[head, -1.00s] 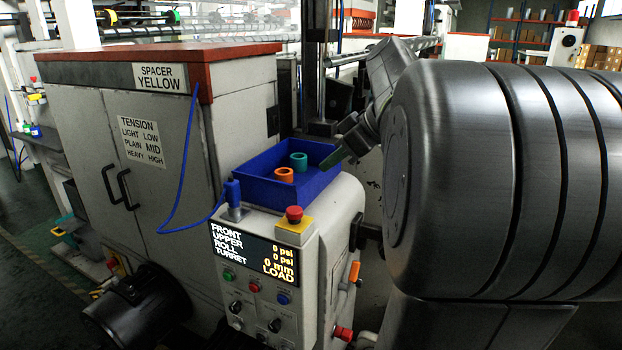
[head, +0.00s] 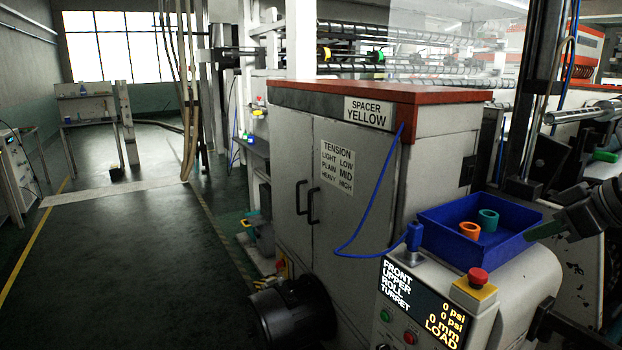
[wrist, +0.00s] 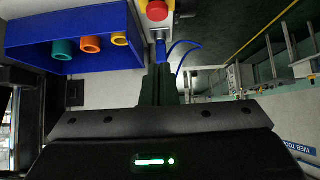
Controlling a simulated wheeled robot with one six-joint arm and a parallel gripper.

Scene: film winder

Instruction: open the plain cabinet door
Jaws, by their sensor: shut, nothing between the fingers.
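The grey cabinet (head: 355,235) under a red-brown top has two shut doors side by side. The plain door (head: 290,150) is the left one, without a label. Its black bar handle (head: 300,198) is near the middle seam. The right door (head: 375,215) bears the tension label (head: 337,166) and a similar black handle (head: 314,206). My gripper (head: 545,230) shows at the right edge, beside the blue tray, well to the right of the doors. In the wrist view its dark green fingers (wrist: 158,82) are together and empty. The doors are not recognisable in that view.
The blue tray (head: 430,236) holds small coloured rings. A control panel with a red button (head: 477,276) stands before it. A blue cable (head: 372,240) hangs across the labelled door. A black motor (head: 290,312) sits low before the cabinet. Open floor (head: 130,260) lies to the left.

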